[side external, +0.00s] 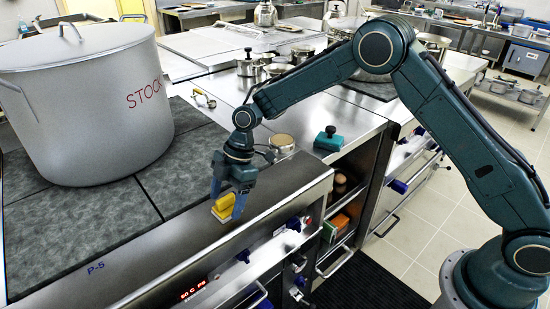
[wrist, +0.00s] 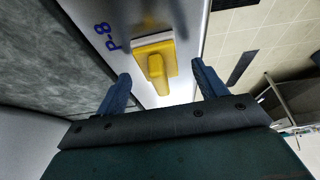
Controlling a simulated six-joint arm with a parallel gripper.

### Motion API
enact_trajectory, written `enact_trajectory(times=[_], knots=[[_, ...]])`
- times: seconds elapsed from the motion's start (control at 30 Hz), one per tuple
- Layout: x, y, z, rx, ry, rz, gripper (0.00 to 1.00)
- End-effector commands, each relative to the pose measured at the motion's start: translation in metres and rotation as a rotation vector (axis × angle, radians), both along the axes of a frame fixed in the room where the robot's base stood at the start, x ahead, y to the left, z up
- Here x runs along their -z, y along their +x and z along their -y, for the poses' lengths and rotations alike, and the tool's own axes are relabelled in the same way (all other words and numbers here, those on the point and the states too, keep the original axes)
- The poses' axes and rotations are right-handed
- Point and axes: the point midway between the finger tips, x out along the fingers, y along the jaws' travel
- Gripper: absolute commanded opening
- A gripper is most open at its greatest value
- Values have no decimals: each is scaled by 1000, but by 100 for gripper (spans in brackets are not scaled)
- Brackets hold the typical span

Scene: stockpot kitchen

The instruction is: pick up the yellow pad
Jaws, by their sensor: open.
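The yellow pad (side external: 224,207) lies on the steel front ledge of the stove, close to its edge. In the wrist view the yellow pad (wrist: 155,61) shows a raised yellow grip on top and a pale layer beneath. My gripper (side external: 228,203) points down at the pad in the side view, with its blue fingers around or just beside it; the exact gap is hard to tell. In the wrist view my gripper (wrist: 160,82) is open, one finger on each side of the pad in the picture, with nothing held between them.
A large stockpot (side external: 85,105) stands on the dark cooktop at the left. A teal block with a knob (side external: 328,139) and a small round tin (side external: 281,143) sit on the counter behind my gripper. Blue knobs line the stove front (side external: 250,262) below the ledge.

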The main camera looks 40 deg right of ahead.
Motion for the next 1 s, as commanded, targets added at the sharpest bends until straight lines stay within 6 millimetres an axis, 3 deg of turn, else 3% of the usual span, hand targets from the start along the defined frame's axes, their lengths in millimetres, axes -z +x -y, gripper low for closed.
enact_trajectory(times=[0.17,0.63,0.67,0.9,1.0], knots=[[10,0,-4,0,0,1,71],[10,0,-4,0,0,1,71],[10,0,-4,0,0,1,69],[10,0,-4,0,0,1,22],[10,0,-4,0,0,1,22]])
